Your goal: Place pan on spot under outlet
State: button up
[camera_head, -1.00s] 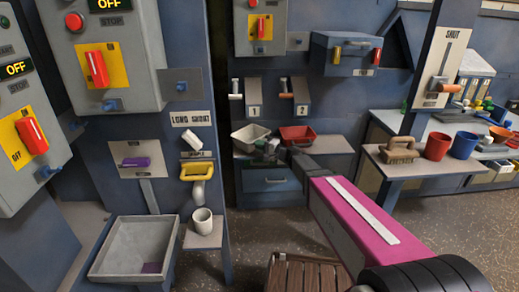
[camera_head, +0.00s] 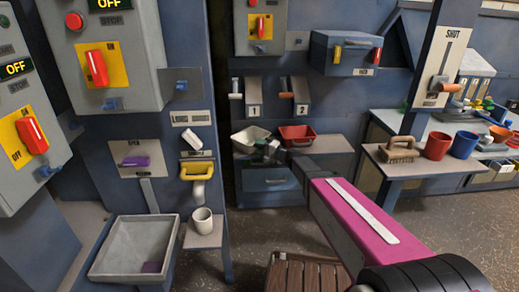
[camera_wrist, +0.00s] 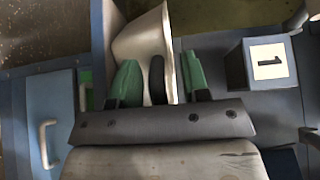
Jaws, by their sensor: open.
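A white pan (camera_head: 247,136) sits on the ledge below the outlet marked 1 (camera_head: 254,95). It looks slightly tilted, and its resting contact is hard to see. My gripper (camera_head: 268,150) is at the pan's front right. In the wrist view my green fingers (camera_wrist: 160,82) stand open on either side of a dark handle-like piece, beside the white pan (camera_wrist: 138,42). I cannot tell whether either finger touches it. The spot under the pan is hidden. A red pan (camera_head: 297,135) sits to the right, below the outlet marked 2 (camera_head: 301,95).
A blue drawer (camera_head: 268,180) is below the ledge. The ledge (camera_head: 333,144) is bare to the right of the red pan. A post (camera_head: 425,70) and a side table with a brush (camera_head: 399,150) and cups stand farther right. A white mug (camera_head: 202,220) is at left.

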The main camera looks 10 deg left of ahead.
jog(key=s+d+f+n+g+h, duration=0.1)
jog(key=s+d+h, duration=0.4)
jog(key=d, duration=0.7)
jog(key=s+d+f+n+g+h, duration=0.1)
jog(key=s+d+f+g+h, duration=0.2)
jog(key=s+d+f+h, duration=0.3)
jog(key=s+d+f+n+g+h, duration=0.1)
jog(key=s+d+f+h, duration=0.3)
jog(key=s+d, duration=0.8)
jog(key=d+g+h, duration=0.1)
jog(key=d+h, duration=0.1)
jog(key=d, duration=0.4)
jog(key=shift+n, duration=0.4)
jog(key=shift+s, duration=0.1)
